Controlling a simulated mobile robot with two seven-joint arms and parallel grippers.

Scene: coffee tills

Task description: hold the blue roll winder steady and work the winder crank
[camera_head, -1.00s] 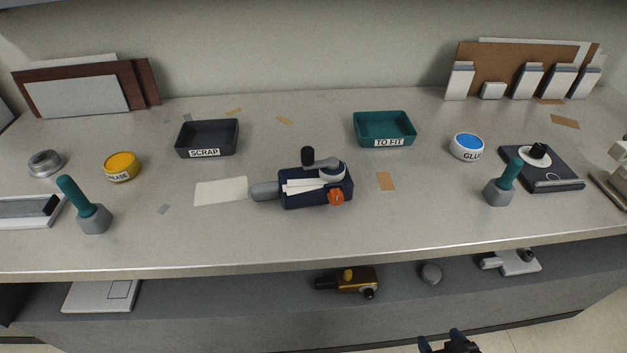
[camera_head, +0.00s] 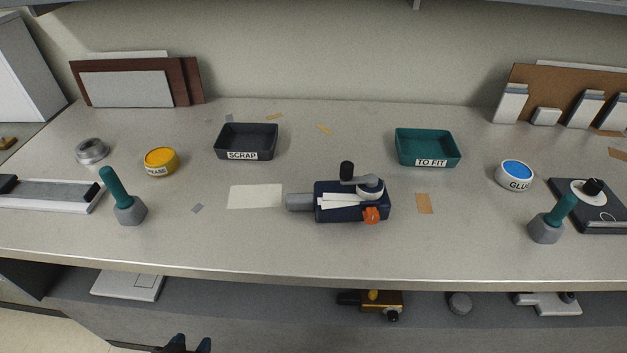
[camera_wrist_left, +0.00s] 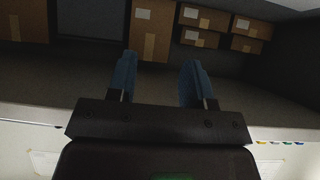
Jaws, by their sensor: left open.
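The blue roll winder (camera_head: 328,214) sits on the middle of the counter. It has a grey cylindrical end (camera_head: 299,202) at left, white strips on top and an orange knob (camera_head: 372,215) at front right. The winder crank (camera_head: 348,172) is on top, a grey arm with an upright black knob. My left gripper (camera_head: 188,344) shows only at the bottom edge of the head view, in front of the counter and well apart from the winder. In the left wrist view its two blue fingers (camera_wrist_left: 159,75) are apart with nothing between them. My right gripper is out of view.
A SCRAP tray (camera_head: 246,142) and a TO FIT tray (camera_head: 427,150) stand behind the winder. Green-handled tools stand at left (camera_head: 122,197) and right (camera_head: 553,220). A lower shelf (camera_head: 240,310) holds a brass-coloured device (camera_head: 385,299). Counter around the winder is mostly clear.

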